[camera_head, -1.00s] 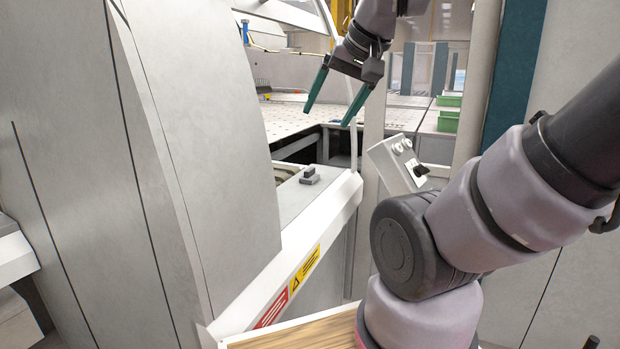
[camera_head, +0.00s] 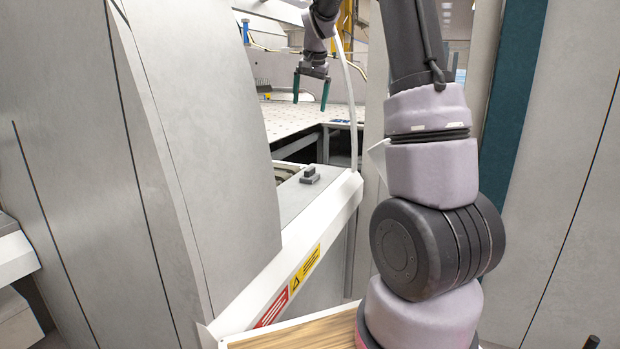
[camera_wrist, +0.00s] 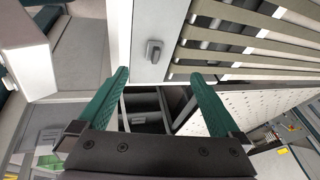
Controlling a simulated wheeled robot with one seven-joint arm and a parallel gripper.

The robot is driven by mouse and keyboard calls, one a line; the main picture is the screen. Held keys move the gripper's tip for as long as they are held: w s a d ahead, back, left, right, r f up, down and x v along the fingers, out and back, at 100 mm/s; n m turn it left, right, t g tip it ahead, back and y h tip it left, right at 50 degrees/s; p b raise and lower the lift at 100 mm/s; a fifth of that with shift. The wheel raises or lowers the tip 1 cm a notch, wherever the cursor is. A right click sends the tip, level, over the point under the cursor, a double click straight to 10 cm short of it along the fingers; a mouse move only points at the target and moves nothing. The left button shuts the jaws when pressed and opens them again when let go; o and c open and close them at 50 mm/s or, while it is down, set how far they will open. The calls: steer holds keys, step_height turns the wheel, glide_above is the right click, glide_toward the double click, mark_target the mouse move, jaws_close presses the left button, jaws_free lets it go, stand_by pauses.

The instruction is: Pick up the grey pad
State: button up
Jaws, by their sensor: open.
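The grey pad (camera_head: 310,175) is a small dark grey block on the light top of the machine's white front ledge. It also shows in the wrist view (camera_wrist: 154,50), beyond the fingertips, at the upper middle. My gripper (camera_head: 310,102) has two green fingers and hangs above and beyond the pad in the head view, apart from it. In the wrist view my gripper (camera_wrist: 160,78) is open, with its fingers wide apart and nothing between them but the background below.
The white ledge (camera_head: 335,208) carries red and yellow warning labels (camera_head: 290,283). A tall grey machine housing (camera_head: 200,150) stands left of the pad. Slatted strips (camera_wrist: 250,45) lie beside the pad, and a perforated table (camera_wrist: 250,108) is near them. A dark gap opens below the fingers.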

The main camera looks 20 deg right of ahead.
steer(key=w+d+f+g+h, duration=0.1)
steer(key=w+d+f, duration=0.2)
steer(key=w+f, duration=0.75)
steer(key=m+h, duration=0.1)
steer(key=h, duration=0.1)
glide_toward(309, 169)
steer(key=w, duration=0.1)
steer(key=shift+g, duration=0.3)
steer(key=x, duration=1.1)
steer(key=shift+s+d+f, duration=0.1)
steer(key=shift+d+f, duration=0.05)
steer(key=shift+c, duration=0.3)
steer(key=c, duration=1.2)
step_height(309, 169, up, 10)
steer(key=shift+r, duration=0.1)
steer(key=shift+c, duration=0.2)
